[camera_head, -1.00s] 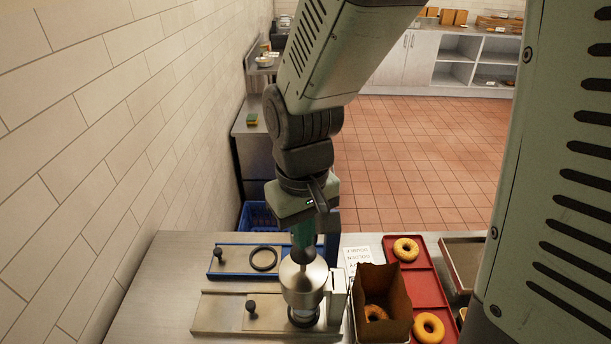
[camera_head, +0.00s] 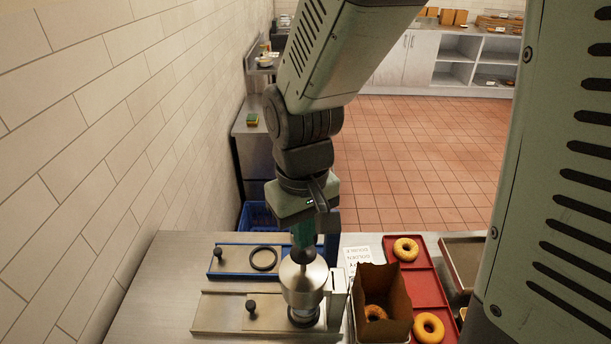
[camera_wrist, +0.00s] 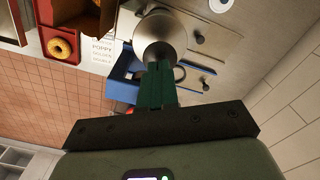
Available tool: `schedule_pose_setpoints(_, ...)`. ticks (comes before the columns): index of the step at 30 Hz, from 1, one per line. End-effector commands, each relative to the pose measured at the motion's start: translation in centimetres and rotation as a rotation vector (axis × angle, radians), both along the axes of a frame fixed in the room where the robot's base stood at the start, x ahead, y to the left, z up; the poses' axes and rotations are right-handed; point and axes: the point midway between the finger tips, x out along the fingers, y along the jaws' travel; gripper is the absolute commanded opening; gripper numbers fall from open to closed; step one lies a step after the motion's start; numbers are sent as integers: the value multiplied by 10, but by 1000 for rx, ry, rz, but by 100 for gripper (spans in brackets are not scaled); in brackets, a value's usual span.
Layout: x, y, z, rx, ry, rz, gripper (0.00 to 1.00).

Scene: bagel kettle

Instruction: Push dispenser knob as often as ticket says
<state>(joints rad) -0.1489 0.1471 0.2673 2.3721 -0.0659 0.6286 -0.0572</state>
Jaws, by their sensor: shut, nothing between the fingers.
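The metal dispenser (camera_head: 304,284) stands at the front of the counter, and its silver body also shows in the wrist view (camera_wrist: 160,32). Its dark knob (camera_head: 303,257) is on top, partly hidden by my gripper. My gripper (camera_head: 304,244) is shut and empty, pointing down with its green fingertips at the knob; whether they touch it, I cannot tell. The white ticket (camera_head: 357,257) stands right of the dispenser; in the wrist view the ticket (camera_wrist: 103,52) appears to read "POPPY", "GOLDEN", "DOUBLE".
A brown box (camera_head: 384,325) with a bagel inside stands close right of the dispenser. A red tray (camera_head: 421,285) with bagels is beyond it. A blue-edged board (camera_head: 232,273) with a black ring and a tan board (camera_head: 216,315) lie left. A tiled wall bounds the left.

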Motion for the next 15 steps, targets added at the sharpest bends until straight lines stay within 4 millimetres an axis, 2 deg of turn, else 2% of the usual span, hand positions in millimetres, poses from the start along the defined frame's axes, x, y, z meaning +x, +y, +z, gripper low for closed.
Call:
schedule_pose_setpoints(7, 0, 0, -1, -1, 1, 0, 0)
schedule_pose_setpoints(15, 0, 0, -12, -1, 1, 0, 0)
